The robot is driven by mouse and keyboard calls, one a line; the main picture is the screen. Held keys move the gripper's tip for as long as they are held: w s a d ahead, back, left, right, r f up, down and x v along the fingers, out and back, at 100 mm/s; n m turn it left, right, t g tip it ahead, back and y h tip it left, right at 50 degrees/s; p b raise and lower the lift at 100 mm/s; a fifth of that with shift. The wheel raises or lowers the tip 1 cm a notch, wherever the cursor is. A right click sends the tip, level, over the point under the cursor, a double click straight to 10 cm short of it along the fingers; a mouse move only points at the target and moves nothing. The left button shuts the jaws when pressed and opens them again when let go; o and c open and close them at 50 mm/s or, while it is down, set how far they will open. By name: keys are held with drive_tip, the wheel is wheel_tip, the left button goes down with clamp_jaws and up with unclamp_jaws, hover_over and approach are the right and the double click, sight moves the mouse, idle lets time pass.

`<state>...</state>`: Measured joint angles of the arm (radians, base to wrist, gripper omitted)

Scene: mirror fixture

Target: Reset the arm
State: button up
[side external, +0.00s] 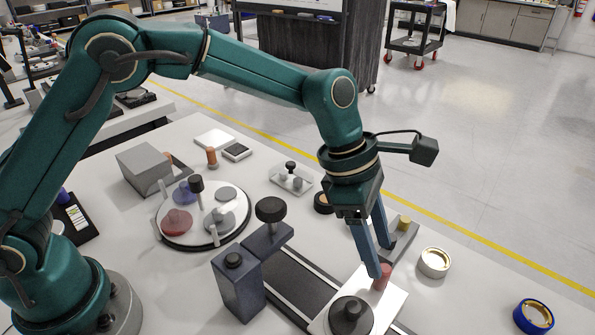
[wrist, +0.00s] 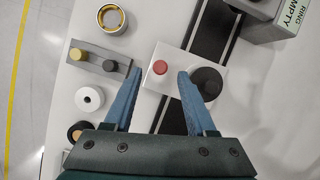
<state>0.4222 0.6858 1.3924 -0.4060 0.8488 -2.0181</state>
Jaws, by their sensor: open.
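My gripper (side external: 380,259) is open, its two blue fingers pointing down over the right part of the table. In the wrist view the open fingertips (wrist: 159,76) have a small red peg (wrist: 160,67) in the gap between them. In the side view the red peg (side external: 382,278) stands on a white plate (side external: 391,301), right by the fingertips. I cannot tell how far the fingers reach down beside it. A round black knob (side external: 351,312) stands on the same plate and shows close to the right finger in the wrist view (wrist: 207,82).
A dark purple fixture with a black knob (side external: 270,209) stands left of my gripper. A round tray (side external: 172,240) with colored discs is farther left. A grey block with a yellow peg (side external: 404,223) is just right. Gold-lined rings (side external: 434,263) and (side external: 533,316) lie at the right.

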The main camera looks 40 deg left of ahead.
drive_tip(key=s+a+r+m+t+y, duration=0.1)
drive_tip(key=s+a+r+m+t, duration=0.3)
drive_tip(key=a+r, duration=0.95)
drive_tip(key=s+a+f+m+y, duration=0.1)
drive_tip(key=s+a+f+m, duration=0.1)
drive_tip(key=s+a+m, duration=0.2)
drive_tip(key=s+a+f+m+y, duration=0.2)
drive_tip(key=s+m, duration=0.6)
drive_tip(key=m, duration=0.5)
drive_tip(key=shift+s+a+f, duration=0.35)
drive_tip(key=shift+a+f, duration=0.5)
drive_tip(key=shift+a, duration=0.2)
